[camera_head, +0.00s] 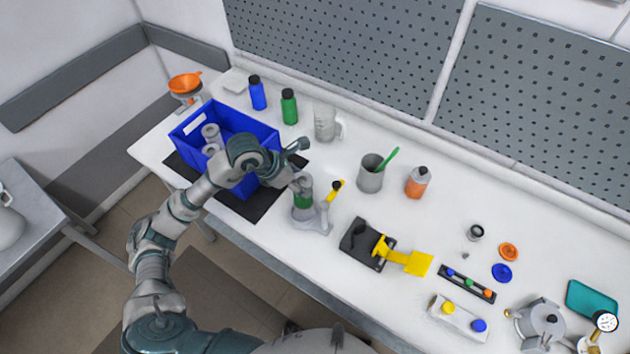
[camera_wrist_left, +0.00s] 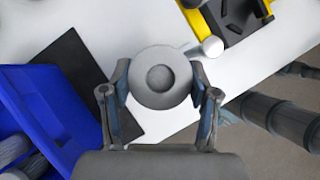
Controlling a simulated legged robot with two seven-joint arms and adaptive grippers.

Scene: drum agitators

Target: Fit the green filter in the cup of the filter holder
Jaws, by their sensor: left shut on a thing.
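The green filter (camera_head: 304,200) stands upright at the filter holder (camera_head: 318,222), its green side showing above the holder's grey cup. How deep it sits in the cup is hard to tell. My left gripper (camera_head: 303,183) is shut on the filter's upper end from above. In the left wrist view, the filter's round grey end cap (camera_wrist_left: 159,80) with a dark centre lies between the two fingers, and it hides the cup below. The holder has a yellow-handled lever (camera_head: 337,187) at its right. My right gripper is not in view.
A blue crate (camera_head: 258,132) with grey cylinders stands left of the holder on a black mat (camera_head: 262,205). A grey cup with a green stick (camera_head: 370,176) and a black and yellow device (camera_head: 367,243) stand to the right. Bottles line the back.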

